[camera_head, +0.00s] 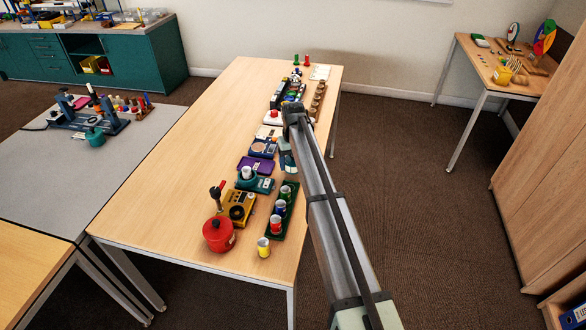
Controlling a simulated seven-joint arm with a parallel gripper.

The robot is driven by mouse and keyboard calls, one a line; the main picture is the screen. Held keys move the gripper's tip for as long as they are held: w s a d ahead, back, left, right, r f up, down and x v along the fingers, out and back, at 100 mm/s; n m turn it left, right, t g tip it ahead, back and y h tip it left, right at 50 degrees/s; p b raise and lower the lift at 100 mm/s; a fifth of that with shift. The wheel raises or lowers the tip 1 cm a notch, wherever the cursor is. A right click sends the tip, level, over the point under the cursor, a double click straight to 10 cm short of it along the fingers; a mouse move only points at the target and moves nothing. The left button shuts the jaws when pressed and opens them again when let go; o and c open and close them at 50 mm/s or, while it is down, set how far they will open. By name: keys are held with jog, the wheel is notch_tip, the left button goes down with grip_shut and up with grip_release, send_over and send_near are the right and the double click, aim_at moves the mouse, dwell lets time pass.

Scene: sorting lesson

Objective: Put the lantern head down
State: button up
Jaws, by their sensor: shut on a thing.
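My arm reaches from the lower right over the long wooden table (165,185). Its far end bends down over the middle of the table's objects. The pale end of my gripper (287,160) shows beside the arm, low over the right side of the table. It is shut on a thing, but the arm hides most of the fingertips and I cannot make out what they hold. I cannot pick out a lantern head for certain in this view.
A red pot (218,235), a yellow device (239,208), a purple box (257,167) and a green rack of cups (291,193) crowd the table's right side. A yellow cup (263,247) stands near the front edge. The table's left side is clear.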

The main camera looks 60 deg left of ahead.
aim_at(293, 168)
jog(key=shift+f, duration=1.6)
jog(key=shift+f, duration=0.15)
jog(key=o, duration=1.1)
